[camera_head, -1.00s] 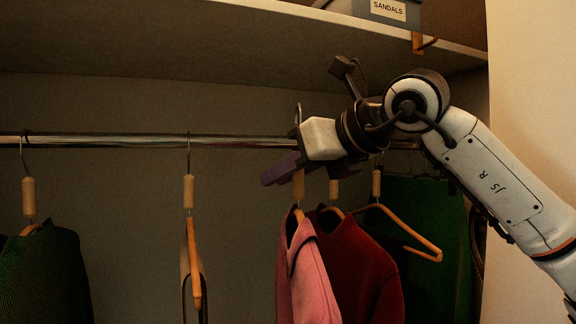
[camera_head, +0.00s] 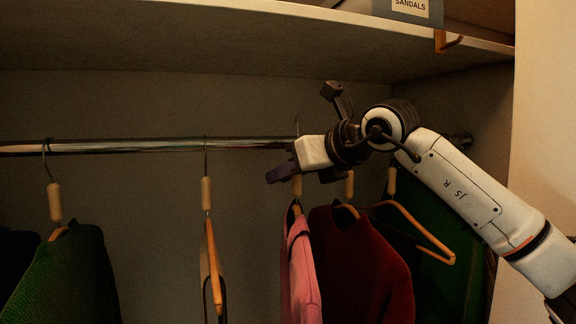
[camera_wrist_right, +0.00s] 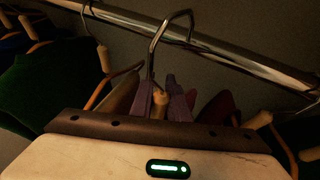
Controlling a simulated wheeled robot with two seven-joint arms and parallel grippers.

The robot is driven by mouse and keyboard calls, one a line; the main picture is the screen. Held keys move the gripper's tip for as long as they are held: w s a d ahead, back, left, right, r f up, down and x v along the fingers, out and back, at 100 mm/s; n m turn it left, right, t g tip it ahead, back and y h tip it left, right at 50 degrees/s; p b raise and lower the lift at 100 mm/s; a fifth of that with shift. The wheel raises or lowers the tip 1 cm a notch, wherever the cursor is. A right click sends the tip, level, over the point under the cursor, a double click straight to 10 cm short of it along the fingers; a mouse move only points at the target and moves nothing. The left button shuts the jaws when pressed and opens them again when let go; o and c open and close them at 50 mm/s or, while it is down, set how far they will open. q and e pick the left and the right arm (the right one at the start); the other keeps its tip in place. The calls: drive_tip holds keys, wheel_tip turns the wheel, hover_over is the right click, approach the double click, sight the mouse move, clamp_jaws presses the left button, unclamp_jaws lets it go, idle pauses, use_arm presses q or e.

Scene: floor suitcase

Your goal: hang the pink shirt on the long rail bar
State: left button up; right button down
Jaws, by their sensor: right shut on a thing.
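The pink shirt (camera_head: 303,275) hangs from a hanger with a wooden grip (camera_head: 297,187) and a metal hook. My right gripper (camera_head: 290,178) is shut on that grip, just below the long rail bar (camera_head: 165,146). In the right wrist view the purple fingers (camera_wrist_right: 163,97) flank the wooden grip (camera_wrist_right: 160,105). The hook (camera_wrist_right: 155,45) rises across the rail (camera_wrist_right: 235,55) there, with its top above the bar. I cannot tell whether the hook is around the rail or only in front of it. My left gripper is not in view.
A dark red shirt (camera_head: 360,265) hangs close to the right of the pink one. A thin hanger (camera_head: 213,265) hangs to the left, with a clear gap between. Green garments hang at far left (camera_head: 65,280) and right (camera_head: 450,265). A shelf (camera_head: 250,18) spans above.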

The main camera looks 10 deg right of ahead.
drive_tip(key=w+a+f+p, duration=0.1)
drive_tip(key=w+f+p, duration=0.1)
drive_tip(key=w+p, duration=0.3)
drive_tip(key=shift+w+a+f, duration=0.2)
drive_tip(key=shift+w, duration=0.9)
drive_tip(key=shift+f, duration=0.3)
idle(0.4)
drive_tip(key=c, duration=1.6)
unclamp_jaws()
